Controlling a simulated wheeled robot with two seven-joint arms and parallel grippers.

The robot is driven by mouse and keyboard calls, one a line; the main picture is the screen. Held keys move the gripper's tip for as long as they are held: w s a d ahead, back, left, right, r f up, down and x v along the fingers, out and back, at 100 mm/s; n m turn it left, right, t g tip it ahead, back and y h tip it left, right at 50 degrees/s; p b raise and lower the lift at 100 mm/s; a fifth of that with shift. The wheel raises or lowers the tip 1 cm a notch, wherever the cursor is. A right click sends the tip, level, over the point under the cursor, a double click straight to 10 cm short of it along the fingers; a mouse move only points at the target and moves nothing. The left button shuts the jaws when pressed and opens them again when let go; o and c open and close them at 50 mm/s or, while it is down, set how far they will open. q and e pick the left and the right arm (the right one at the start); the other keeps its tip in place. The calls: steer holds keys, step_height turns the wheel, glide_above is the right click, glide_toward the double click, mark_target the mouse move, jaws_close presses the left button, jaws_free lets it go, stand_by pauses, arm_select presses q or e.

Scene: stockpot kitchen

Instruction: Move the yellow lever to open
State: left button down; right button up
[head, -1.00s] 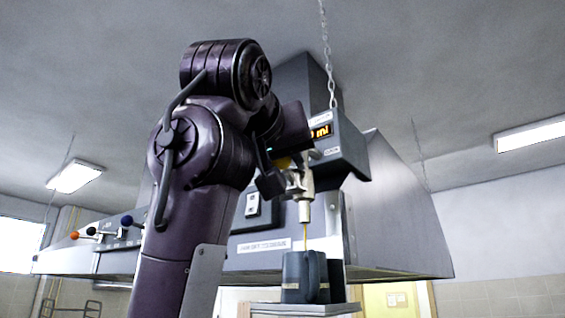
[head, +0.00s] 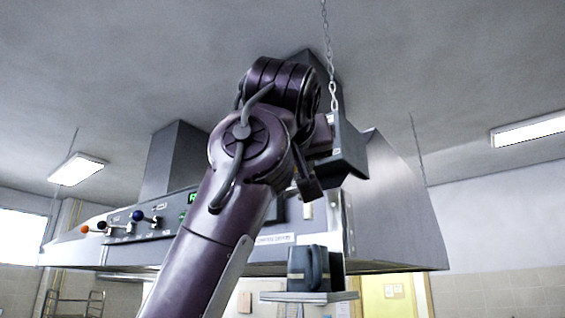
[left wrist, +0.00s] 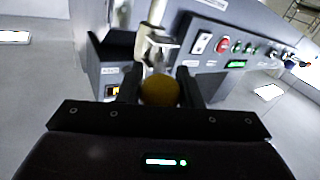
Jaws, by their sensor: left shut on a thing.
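The yellow lever's round knob (left wrist: 160,91) shows in the left wrist view, close between the two dark fingers of my left gripper (left wrist: 160,88). The fingers are shut on it. A metal tap body (left wrist: 157,48) is right behind the knob. In the head view my left gripper (head: 309,187) is in front of the dispenser, and my arm hides the knob and the spout. A dark jug (head: 300,265) stands upright on a small shelf (head: 335,296) below the gripper. My right gripper is not in view.
A red button (left wrist: 222,44) shows in the left wrist view. Free room lies on the right.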

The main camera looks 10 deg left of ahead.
arm_select(q)
steer(key=c, duration=1.3)
jaws_free()
steer(key=shift+o, duration=1.2)
steer(key=shift+w+f, duration=0.1)
steer(key=shift+o, duration=0.2)
steer(key=shift+d, duration=0.1)
steer(key=s+b, duration=0.4)
steer(key=s, duration=0.3)
steer(key=shift+s+d, duration=0.35)
steer(key=shift+d, duration=0.05)
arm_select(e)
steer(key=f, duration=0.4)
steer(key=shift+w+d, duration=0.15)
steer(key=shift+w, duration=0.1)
arm_select(q)
steer(key=shift+w, duration=0.15)
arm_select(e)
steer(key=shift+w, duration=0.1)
